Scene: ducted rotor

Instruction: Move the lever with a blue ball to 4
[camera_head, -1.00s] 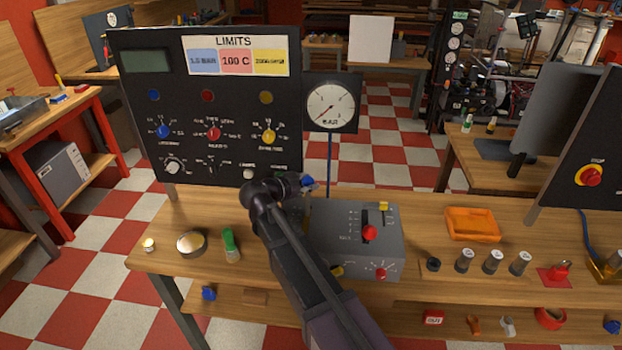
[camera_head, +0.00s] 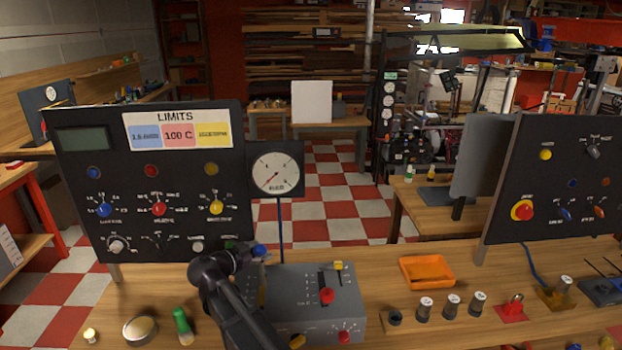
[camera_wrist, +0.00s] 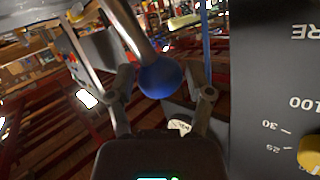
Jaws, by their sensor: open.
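The blue ball (camera_wrist: 160,76) sits on the end of a shiny metal lever rod (camera_wrist: 124,26) in the wrist view. My gripper (camera_wrist: 158,68) is open, with one finger on each side of the ball; whether either finger touches it I cannot tell. In the head view the blue ball (camera_head: 260,250) shows small beside my gripper (camera_head: 250,254), near the back left corner of the grey control box (camera_head: 300,292). My arm hides the lever's base and its scale, so no number 4 can be read.
The grey box also carries a red knob (camera_head: 327,296) in a slot and a yellow knob (camera_head: 338,265). The black LIMITS panel (camera_head: 65,205) and a gauge (camera_head: 276,173) stand close behind. A green-capped item (camera_head: 182,325) and a round tin (camera_head: 140,331) lie left of my arm.

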